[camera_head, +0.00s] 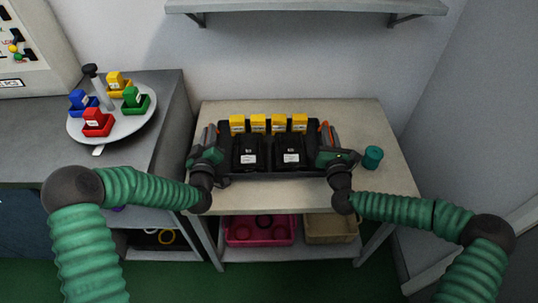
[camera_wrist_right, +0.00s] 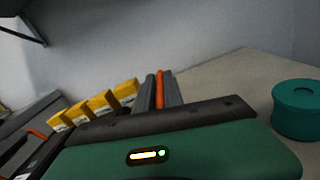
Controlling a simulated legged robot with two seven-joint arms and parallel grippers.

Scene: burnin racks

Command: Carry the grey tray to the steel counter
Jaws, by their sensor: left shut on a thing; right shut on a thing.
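The dark grey tray (camera_head: 268,174) rests on the beige table, with several yellow boxes (camera_head: 257,123) along its back and two black units (camera_head: 290,151) in front. My left gripper (camera_head: 211,137) is shut at the tray's left end. My right gripper (camera_head: 328,138) is shut on the right end; the right wrist view shows its fingers (camera_wrist_right: 162,90) around an orange handle strip. The fingers hide much of both handles. The steel counter (camera_head: 155,120) is at the left, its top grey.
A round white turntable (camera_head: 113,129) with several coloured bins stands on the counter. A teal round container (camera_head: 372,157) sits right of the tray. A pink bin (camera_head: 243,232) and a tan bin (camera_head: 331,228) are on the table's lower shelf. A wall shelf (camera_head: 305,7) hangs above.

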